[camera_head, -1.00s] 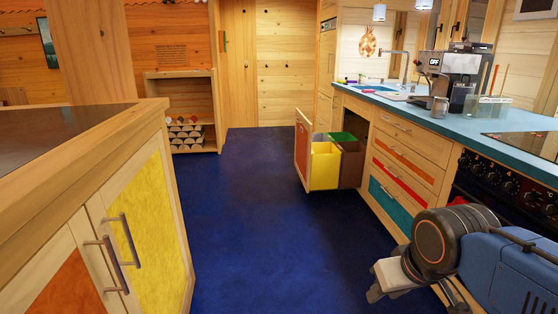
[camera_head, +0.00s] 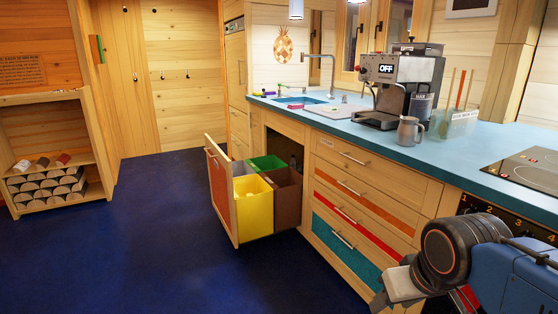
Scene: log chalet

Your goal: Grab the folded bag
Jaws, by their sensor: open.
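I cannot make out a folded bag for certain in this view. A pull-out bin drawer stands open under the counter, with a yellow bin (camera_head: 253,208), a green bin (camera_head: 266,163) and a brown bin (camera_head: 287,198). Something pale lies inside the yellow bin, too small to identify. My gripper (camera_head: 382,302) is at the lower right, in front of the drawers, partly cut off by the bottom edge. It is open, and I see nothing held in it.
The open drawer front (camera_head: 221,190) juts into the blue floor (camera_head: 150,245). The blue counter (camera_head: 400,140) holds a coffee machine (camera_head: 405,85), a metal jug (camera_head: 408,131) and a clear container. A wooden shelf (camera_head: 50,98) stands at the left. The floor between is clear.

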